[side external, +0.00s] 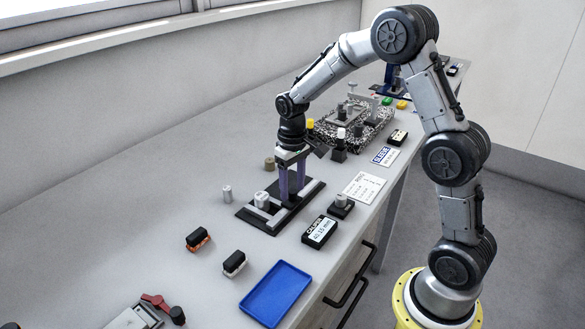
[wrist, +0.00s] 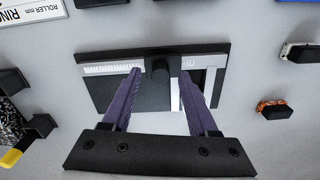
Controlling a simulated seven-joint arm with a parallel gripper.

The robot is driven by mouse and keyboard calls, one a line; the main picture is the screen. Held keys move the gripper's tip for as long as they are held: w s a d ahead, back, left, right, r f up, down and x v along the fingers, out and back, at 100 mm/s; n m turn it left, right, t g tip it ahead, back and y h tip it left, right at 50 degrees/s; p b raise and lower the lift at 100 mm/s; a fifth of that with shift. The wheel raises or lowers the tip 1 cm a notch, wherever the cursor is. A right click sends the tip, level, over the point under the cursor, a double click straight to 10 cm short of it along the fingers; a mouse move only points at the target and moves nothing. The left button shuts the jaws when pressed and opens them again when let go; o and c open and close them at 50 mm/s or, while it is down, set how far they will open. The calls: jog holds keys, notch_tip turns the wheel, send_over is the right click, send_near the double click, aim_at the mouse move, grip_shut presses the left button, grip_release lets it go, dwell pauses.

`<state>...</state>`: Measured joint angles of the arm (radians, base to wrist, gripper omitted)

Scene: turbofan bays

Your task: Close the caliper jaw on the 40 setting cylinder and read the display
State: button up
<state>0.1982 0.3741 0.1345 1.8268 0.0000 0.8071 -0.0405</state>
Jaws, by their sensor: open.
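The caliper (side external: 252,215) is a dark flat base with pale jaws, lying on the bench. A silvery cylinder (side external: 262,198) stands at its left end by the jaws; whether both jaws touch it I cannot tell. The display box (side external: 319,232) is labelled CALIPER and appears to read 40.15 mm, with the last digit uncertain. My gripper (side external: 291,196) points down over the caliper's slider. In the wrist view its purple fingers (wrist: 160,76) are apart, one on each side of a black post (wrist: 160,68). A white scale (wrist: 112,69) lies left of the post.
A loose grey cylinder (side external: 227,194) stands left of the caliper. A blue tray (side external: 275,293) and two small dark-topped blocks (side external: 198,240) (side external: 234,263) are nearer the front. A printed card (side external: 363,187) lies right. A speckled plate with fixtures (side external: 354,127) stands behind.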

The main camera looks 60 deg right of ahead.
notch_tip(320, 180, up, 13)
jog(key=shift+r, duration=0.15)
dwell(0.4)
